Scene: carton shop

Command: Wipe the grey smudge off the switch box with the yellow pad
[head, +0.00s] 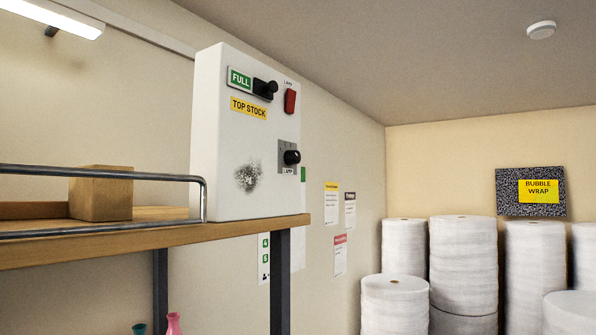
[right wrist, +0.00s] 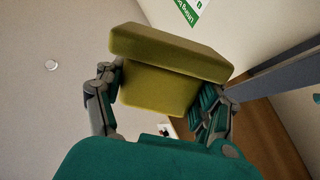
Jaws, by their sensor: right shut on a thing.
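The white switch box (head: 217,150) stands upright on the end of a wooden shelf in the head view. The grey smudge (head: 249,177) is a dark speckled patch low on its front face. Above the smudge are a yellow "TOP STOCK" label, a green "FULL" label and a black lever. A red switch and a black knob sit at the right of the face. In the right wrist view my right gripper (right wrist: 160,98) is shut on the yellow pad (right wrist: 165,55), with a finger on each side. Neither gripper nor the pad shows in the head view.
Rolls of bubble wrap (head: 463,262) stand at the right. The space before the switch box looks clear.

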